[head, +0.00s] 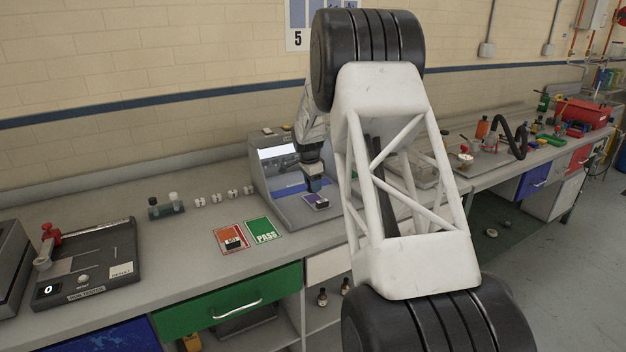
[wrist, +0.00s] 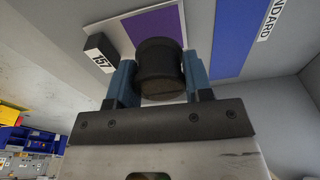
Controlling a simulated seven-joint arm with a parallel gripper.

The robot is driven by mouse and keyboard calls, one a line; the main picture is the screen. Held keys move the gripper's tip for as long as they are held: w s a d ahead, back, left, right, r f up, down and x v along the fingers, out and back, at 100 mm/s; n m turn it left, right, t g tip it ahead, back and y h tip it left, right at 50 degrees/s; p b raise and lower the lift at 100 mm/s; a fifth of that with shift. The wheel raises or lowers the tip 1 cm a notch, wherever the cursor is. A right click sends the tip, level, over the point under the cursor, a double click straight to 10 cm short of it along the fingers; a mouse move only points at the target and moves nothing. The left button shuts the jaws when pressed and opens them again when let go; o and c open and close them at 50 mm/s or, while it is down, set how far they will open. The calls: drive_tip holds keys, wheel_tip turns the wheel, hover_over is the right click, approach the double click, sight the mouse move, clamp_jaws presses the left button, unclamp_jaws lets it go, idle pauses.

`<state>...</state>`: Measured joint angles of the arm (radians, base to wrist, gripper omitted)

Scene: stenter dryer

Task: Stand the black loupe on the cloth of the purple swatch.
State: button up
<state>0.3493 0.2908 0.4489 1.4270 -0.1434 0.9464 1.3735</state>
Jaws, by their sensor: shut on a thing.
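My gripper (head: 315,186) is shut on the black loupe (wrist: 160,72), a short dark cylinder between its two blue fingers in the wrist view. The purple swatch (wrist: 152,25) is a pale card with a purple cloth patch, just beyond the loupe in that view. The loupe covers part of the purple cloth. In the head view the swatch (head: 311,197) lies under my gripper on the grey light booth's floor. I cannot tell whether the loupe touches the cloth. In the head view the loupe cannot be made out clearly.
A black block marked 157 (wrist: 99,54) sits at the swatch's edge, beside one finger. A blue strip (wrist: 240,38) lies to the right. The orange card (head: 230,239) and green PASS card (head: 263,230) lie on the bench to the left.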

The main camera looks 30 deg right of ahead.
drive_tip(key=shift+f, duration=1.55)
drive_tip(key=o, duration=1)
drive_tip(key=shift+r, duration=0.1)
drive_tip(key=shift+a+r, duration=0.25)
drive_tip(key=shift+r, duration=1.65)
drive_tip(key=shift+a+r, duration=0.2)
drive_tip(key=shift+r, duration=1.7)
